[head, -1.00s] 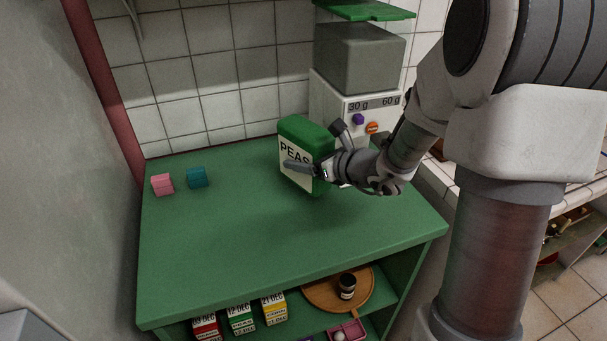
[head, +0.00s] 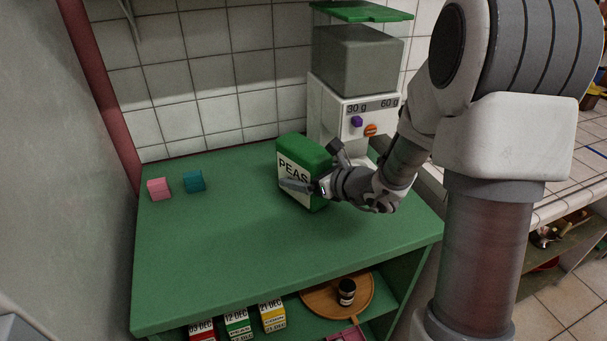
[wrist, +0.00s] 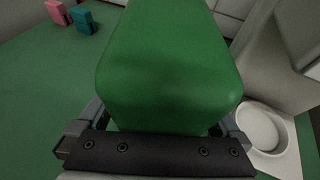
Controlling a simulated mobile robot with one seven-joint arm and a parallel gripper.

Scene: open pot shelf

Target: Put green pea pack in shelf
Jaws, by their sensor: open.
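The green pea pack (head: 303,150), with a white PEAS label, stands on the green counter (head: 220,245) toward its back right in the head view. It fills the middle of the wrist view (wrist: 168,65). My gripper (head: 313,170) is at the pack's right side, with one finger across the label and the other behind the pack. The jaws are open around it; finger contact is hard to tell. The shelf (head: 374,307) is the open space under the counter. The pack's underside is hidden.
A white dispenser (head: 335,105) stands behind the pack. The shelf holds dated cartons (head: 272,316) and a round wooden tray (head: 318,302) with a dark jar (head: 346,291). The counter's front is clear.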

